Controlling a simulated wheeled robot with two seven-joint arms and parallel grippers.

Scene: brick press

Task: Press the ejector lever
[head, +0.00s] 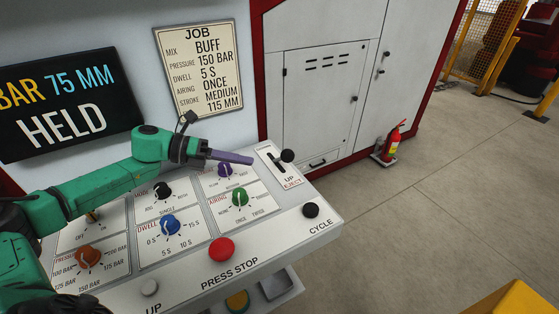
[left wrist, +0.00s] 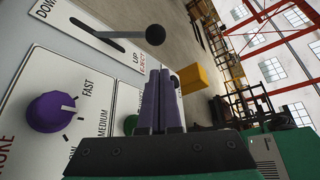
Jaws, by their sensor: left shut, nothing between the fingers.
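The ejector lever has a round black knob (head: 287,156) on a thin stem, in a slotted white plate marked UP and EJECT at the panel's upper right corner. In the left wrist view the knob (left wrist: 155,34) stands beyond the fingertips, its slot running from DOWN to UP. My left gripper (head: 249,160) reaches over the panel from the left. Its purple fingers (left wrist: 161,82) are closed together and empty. The tips point at the lever and look a short way left of it, apart from it. My right gripper is out of view.
The control panel carries a purple stroke knob (left wrist: 50,112), a green airing knob (head: 240,197), a blue dwell knob (head: 170,225), a red press stop button (head: 221,249) and a black cycle button (head: 311,210). A display (head: 70,105) reads HELD. Open floor lies to the right.

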